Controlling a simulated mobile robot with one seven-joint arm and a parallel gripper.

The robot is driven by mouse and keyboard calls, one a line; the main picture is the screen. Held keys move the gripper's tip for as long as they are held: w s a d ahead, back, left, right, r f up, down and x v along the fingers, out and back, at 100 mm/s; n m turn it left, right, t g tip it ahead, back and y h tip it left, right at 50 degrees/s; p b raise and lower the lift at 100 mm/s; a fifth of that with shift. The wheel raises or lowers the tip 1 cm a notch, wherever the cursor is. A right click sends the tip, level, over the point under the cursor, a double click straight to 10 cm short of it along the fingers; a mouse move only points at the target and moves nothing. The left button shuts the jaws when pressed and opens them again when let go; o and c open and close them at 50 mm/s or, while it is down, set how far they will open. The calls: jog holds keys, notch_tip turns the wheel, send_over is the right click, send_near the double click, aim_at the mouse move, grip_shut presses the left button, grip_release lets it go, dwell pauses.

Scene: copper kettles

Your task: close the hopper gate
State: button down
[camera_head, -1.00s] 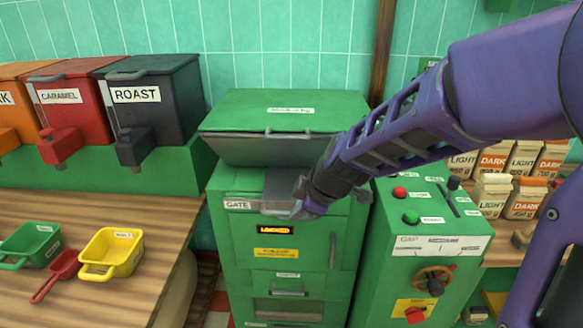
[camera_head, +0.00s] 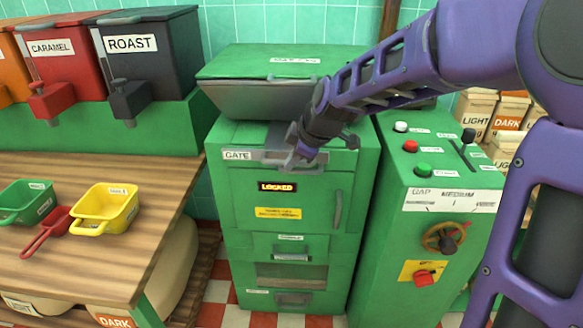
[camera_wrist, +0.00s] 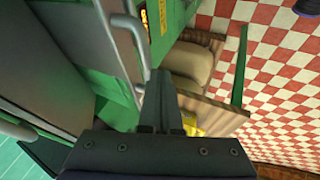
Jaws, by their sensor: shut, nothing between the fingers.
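The green machine has a grey hopper (camera_head: 262,100) on top, under a green lid. Below it is the grey gate plate (camera_head: 277,138), beside a white GATE label (camera_head: 237,155). The gate's handle (camera_head: 283,161) is at the plate's front edge. My gripper (camera_head: 300,158) is at the right part of this handle, and its arm hides part of the plate. In the wrist view my gripper (camera_wrist: 163,105) is shut and empty, close beside a grey bar handle (camera_wrist: 131,40). I cannot tell whether they touch.
A green control cabinet (camera_head: 430,225) with buttons and a handwheel (camera_head: 445,237) stands right of the machine. A wooden counter (camera_head: 130,240) with yellow (camera_head: 108,207), red and green scoops is on the left. Roast (camera_head: 155,65) and caramel bins stand behind it.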

jog(key=shift+w, duration=0.2)
jog(key=shift+w+d+p, duration=0.15)
jog(key=shift+w+p, duration=0.2)
jog(key=shift+w, duration=2.8)
